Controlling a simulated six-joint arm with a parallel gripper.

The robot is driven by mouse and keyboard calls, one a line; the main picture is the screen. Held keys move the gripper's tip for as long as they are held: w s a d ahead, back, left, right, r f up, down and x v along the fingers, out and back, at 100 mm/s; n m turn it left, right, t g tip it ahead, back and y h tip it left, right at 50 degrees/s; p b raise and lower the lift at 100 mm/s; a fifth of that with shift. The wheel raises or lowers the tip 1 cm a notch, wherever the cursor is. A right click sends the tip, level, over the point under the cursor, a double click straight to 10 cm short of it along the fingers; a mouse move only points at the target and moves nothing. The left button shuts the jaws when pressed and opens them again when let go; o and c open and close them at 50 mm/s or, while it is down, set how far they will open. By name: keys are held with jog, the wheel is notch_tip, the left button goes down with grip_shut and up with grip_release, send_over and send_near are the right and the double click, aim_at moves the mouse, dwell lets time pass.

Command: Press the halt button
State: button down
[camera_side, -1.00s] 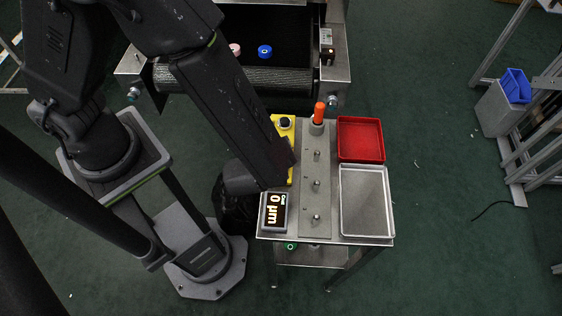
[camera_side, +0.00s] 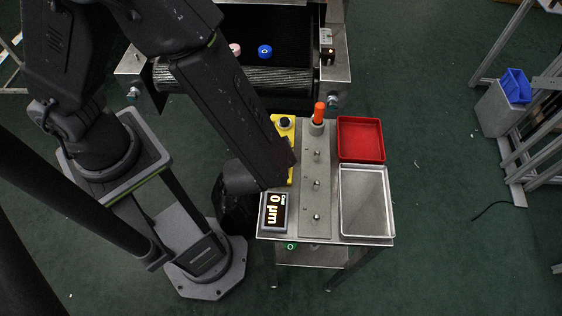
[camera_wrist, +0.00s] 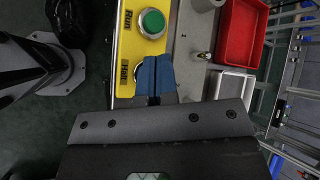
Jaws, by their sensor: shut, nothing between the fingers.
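In the wrist view a yellow button panel (camera_wrist: 127,42) carries a green button (camera_wrist: 152,22) beside a label reading Run. A second label (camera_wrist: 124,76) sits lower on the panel, and its text is hard to read. The button beside it (camera_wrist: 138,72) shows only a sliver of its rim; my blue fingers cover the rest. My gripper (camera_wrist: 156,63) is shut and empty over that spot. I cannot tell whether the fingertips touch the button. In the side view the panel (camera_side: 290,133) is partly hidden by my arm, a dark knob (camera_side: 285,123) shows at its far end, and my fingertips are hidden.
A red tray (camera_side: 360,119) and a metal tray (camera_side: 345,218) lie on the table's right. A plate with pegs (camera_side: 317,168) and an orange-topped post (camera_side: 320,112) stand between. A display (camera_side: 275,212) sits front left. A conveyor (camera_side: 290,45) with a blue puck (camera_side: 265,51) runs behind.

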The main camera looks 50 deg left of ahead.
jog(key=shift+f, duration=0.1)
dwell(0.3)
jog(key=shift+f, duration=0.35)
jog(key=shift+f, duration=0.4)
dwell(0.6)
jog(key=shift+r, duration=0.85)
jog(key=shift+r, duration=0.1)
jog(key=shift+r, duration=2.4)
